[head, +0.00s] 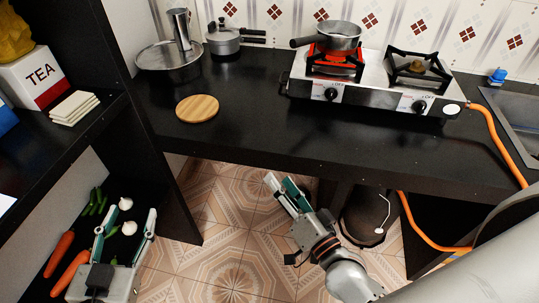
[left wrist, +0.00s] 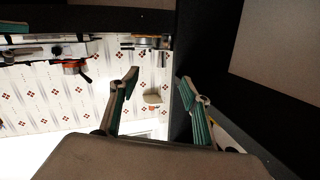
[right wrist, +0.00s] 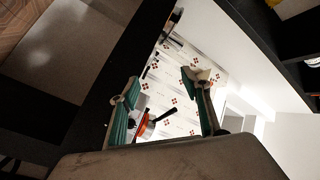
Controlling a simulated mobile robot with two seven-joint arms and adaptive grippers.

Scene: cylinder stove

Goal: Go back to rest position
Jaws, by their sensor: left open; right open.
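My left gripper (head: 125,222) is at the lower left in the head view, in front of the lower shelf with vegetables. Its two fingers are apart with nothing between them; it also shows open in the left wrist view (left wrist: 158,80). My right gripper (head: 281,183) is at the lower middle in the head view, over the tiled floor in front of the counter. It is seen from the side there; the right wrist view (right wrist: 160,78) shows its fingers apart and empty. Neither gripper touches the counter's objects.
A saucepan (head: 340,38) sits over the red-glowing left burner. A black shelf (head: 85,120) stands left; an orange hose (head: 500,145) hangs right.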

